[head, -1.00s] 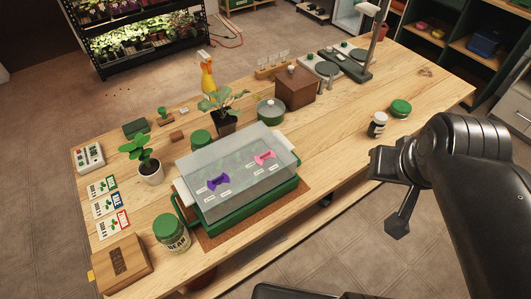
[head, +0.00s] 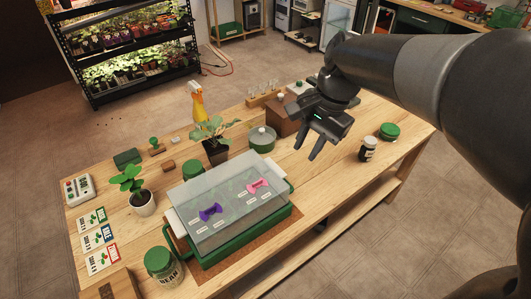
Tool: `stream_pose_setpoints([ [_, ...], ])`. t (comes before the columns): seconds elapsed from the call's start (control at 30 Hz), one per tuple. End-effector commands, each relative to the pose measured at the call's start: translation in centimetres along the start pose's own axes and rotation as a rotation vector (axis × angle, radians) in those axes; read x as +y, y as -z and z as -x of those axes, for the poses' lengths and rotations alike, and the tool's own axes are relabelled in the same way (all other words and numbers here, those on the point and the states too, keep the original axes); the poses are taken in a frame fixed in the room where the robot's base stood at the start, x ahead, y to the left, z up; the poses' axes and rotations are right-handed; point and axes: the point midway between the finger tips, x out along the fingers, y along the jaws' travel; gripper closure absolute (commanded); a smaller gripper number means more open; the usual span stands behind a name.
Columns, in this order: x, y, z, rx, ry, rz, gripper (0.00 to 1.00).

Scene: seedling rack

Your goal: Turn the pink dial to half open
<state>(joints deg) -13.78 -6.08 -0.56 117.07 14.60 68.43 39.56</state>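The pink dial (head: 258,186) sits on the sloped clear lid of a green-based propagator box (head: 225,205), on its right half. Small white labels lie beside it, too small to read. A purple dial (head: 210,211) sits on the left half of the same lid. My gripper (head: 312,138) is above the table, to the upper right of the pink dial and well apart from it.
Right of the box stand a dark jar (head: 367,148) and a green-lidded tin (head: 389,131). Behind it are a potted plant (head: 216,152), a green pot (head: 262,139) and a wooden box (head: 282,116). A bean jar (head: 161,266) stands front left. Bare wood lies right of the box.

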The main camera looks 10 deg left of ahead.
Motion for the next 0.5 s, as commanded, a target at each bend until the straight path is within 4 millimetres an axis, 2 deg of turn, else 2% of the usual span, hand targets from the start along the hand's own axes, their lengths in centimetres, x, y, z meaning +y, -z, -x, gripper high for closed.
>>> stream_pose_setpoints([
  [0.03, -1.5, 0.2, -0.9, -0.041, -0.017, -0.036, 0.74],
  [0.2, -5.4, 0.2, -3.3, -0.148, -0.070, -0.164, 0.74],
  [0.33, -7.2, 0.1, -4.6, -0.195, -0.102, -0.228, 0.74],
  [0.5, -8.1, -0.1, -5.5, -0.218, -0.117, -0.260, 0.74],
])
